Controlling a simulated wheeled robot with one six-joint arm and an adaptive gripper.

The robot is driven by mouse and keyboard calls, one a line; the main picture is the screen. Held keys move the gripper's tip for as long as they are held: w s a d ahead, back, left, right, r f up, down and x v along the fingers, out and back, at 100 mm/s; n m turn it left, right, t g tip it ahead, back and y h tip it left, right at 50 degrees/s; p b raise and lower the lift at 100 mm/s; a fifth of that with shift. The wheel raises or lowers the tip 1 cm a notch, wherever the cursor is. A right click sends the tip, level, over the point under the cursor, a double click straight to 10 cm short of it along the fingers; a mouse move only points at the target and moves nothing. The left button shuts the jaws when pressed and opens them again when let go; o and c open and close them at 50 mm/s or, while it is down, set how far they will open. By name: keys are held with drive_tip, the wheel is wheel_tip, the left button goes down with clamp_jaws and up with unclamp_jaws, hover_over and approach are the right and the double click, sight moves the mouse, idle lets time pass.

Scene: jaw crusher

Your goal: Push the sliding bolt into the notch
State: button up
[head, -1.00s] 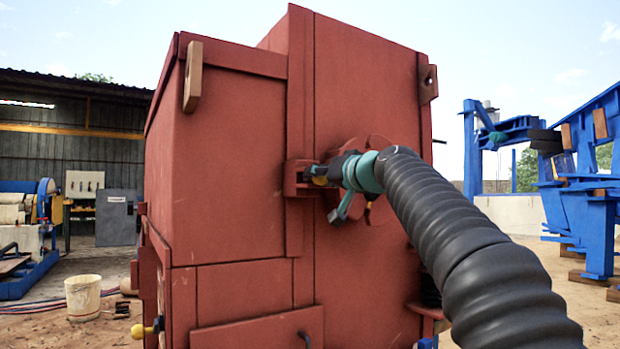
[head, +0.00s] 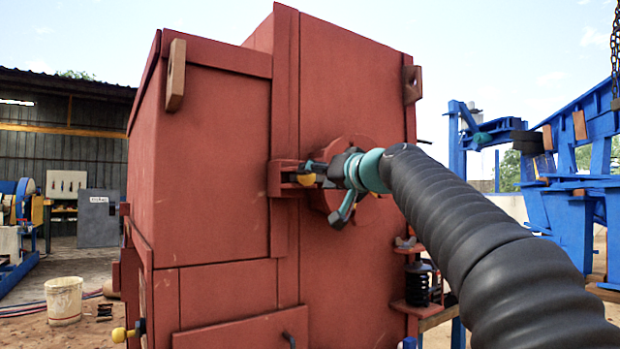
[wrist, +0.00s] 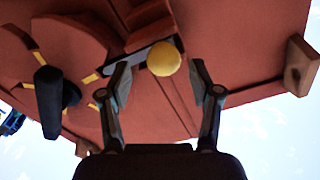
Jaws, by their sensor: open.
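The sliding bolt is a dark bar (wrist: 128,62) with a round yellow knob (wrist: 163,58), mounted on the red crusher's face. In the head view the yellow knob (head: 307,180) shows just right of a red bracket (head: 282,178). In the wrist view a red bracket (wrist: 150,28) is beyond the knob. My gripper (wrist: 160,80) is open, with one finger on each side of the knob and a visible gap to both. In the head view my gripper (head: 325,180) partly covers the bolt. The notch cannot be made out clearly.
The red crusher body (head: 225,170) fills the middle. A round red boss (wrist: 60,45) with a black handle (wrist: 48,100) is left of the bolt. Blue machinery (head: 575,190) stands at the right.

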drive_tip(key=v, duration=0.8)
idle(0.4)
drive_tip(key=s+d+f+m+g+h, duration=0.2)
drive_tip(key=f+g+h, duration=0.1)
drive_tip(key=f, duration=0.9)
drive_tip(key=s+d+f+m+g+h, duration=0.1)
drive_tip(key=d+f+g+h, duration=0.1)
drive_tip(key=f, duration=1.1)
drive_tip(key=s+d+f+g+h, duration=0.2)
drive_tip(key=s+f, duration=1)
drive_tip(key=s, duration=0.1)
drive_tip(key=s+d+f+g+h, duration=0.2)
drive_tip(key=s+d+f+h, duration=0.1)
drive_tip(key=s+f, duration=0.9)
drive_tip(key=s, duration=0.2)
drive_tip(key=shift+s+f+n, duration=0.2)
drive_tip(key=shift+s+n, duration=0.1)
drive_tip(key=shift+n, duration=0.1)
